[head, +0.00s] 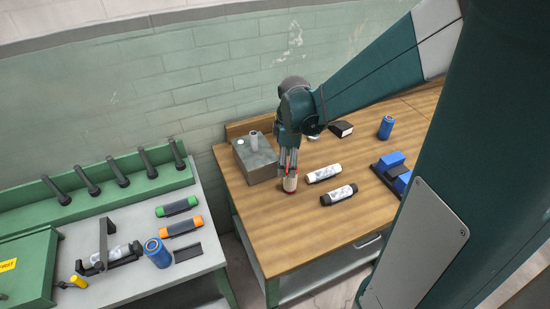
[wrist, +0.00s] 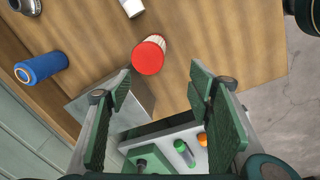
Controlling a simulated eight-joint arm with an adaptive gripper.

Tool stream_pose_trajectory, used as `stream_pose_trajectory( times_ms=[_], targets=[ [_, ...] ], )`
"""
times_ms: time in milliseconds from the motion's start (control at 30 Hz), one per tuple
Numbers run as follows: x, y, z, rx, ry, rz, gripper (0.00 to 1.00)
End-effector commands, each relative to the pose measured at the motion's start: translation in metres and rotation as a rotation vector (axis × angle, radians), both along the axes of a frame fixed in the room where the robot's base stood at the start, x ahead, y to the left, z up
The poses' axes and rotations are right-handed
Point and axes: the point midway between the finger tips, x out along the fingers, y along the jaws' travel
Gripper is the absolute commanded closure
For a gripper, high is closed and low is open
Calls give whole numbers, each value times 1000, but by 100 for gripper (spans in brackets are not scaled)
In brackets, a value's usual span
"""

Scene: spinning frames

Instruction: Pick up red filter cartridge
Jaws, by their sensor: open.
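The red filter cartridge (head: 290,186), with a red end and a pale body, stands on the wooden bench. In the wrist view, its red cap (wrist: 148,58) faces me, with the pale pleated side behind it. My gripper (head: 288,168) points down just above it in the head view, partly covering its top. In the wrist view, my gripper (wrist: 160,82) has its two fingers wide apart with nothing between them. The cartridge shows past the fingertips, nearer the left finger. The exact gap to it cannot be told.
A grey metal box (head: 259,165) stands close left of the cartridge. White-bodied cylinders (head: 323,173) and (head: 339,195) lie to its right. A blue cylinder (head: 386,127) and a blue block device (head: 390,167) are farther right. The bench front is clear. A green-edged side table (head: 205,255) holds more parts.

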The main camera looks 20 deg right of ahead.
Motion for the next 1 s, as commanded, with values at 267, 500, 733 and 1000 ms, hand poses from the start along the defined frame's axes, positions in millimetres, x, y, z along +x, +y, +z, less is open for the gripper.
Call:
stream_pose_trajectory(
  times_ms=[267, 500, 733, 1000],
  targets=[
    [14, -17, -39, 3, 59, 120, 48],
    [20, -26, -61, 9, 95, 193, 48],
    [21, -29, -68, 11, 106, 218, 48],
    [21, -29, -68, 11, 106, 218, 48]
  ],
)
